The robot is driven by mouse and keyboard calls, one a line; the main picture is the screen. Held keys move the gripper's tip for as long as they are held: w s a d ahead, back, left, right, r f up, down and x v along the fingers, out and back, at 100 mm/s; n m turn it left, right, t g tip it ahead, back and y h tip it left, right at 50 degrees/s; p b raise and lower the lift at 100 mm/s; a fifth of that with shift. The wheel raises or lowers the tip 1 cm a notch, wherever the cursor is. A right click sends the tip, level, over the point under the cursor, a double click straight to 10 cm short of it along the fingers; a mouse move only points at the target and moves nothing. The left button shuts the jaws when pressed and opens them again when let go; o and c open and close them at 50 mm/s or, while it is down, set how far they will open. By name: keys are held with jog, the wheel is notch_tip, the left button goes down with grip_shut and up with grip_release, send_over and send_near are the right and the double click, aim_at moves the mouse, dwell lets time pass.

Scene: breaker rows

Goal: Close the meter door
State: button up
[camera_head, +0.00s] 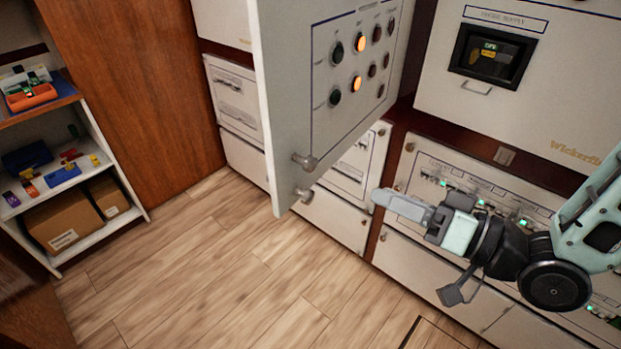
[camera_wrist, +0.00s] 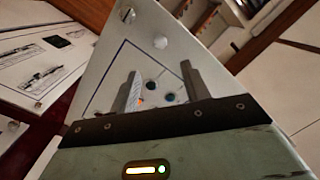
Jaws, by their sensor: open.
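A pale grey door (camera_head: 285,70) stands swung open from the cabinet wall in the head view, its outlined panel of round lamps and knobs facing right. Two of the lamps glow orange. Two metal studs (camera_head: 303,161) stick out near its lower corner. My gripper (camera_head: 380,198) is to the right of the door, in front of the lower cabinets and apart from the door. In the wrist view the door (camera_wrist: 105,68) lies beyond my gripper (camera_wrist: 160,78), whose two fingers are apart with nothing between them. No label on the door is readable as meter.
A breaker panel (camera_head: 455,165) with green lights is behind my gripper. A cabinet with a dark window (camera_head: 492,55) is at upper right. A shelf (camera_head: 130,215) with boxes and tools stands at left. The wooden floor (camera_head: 200,270) is clear.

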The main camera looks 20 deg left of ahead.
aim_at(314, 166)
jog(key=p+x, duration=0.1)
jog(key=x, duration=1.3)
jog(key=shift+a, duration=0.35)
jog(key=shift+f, duration=0.1)
jog(key=shift+a, duration=0.1)
grip_shut()
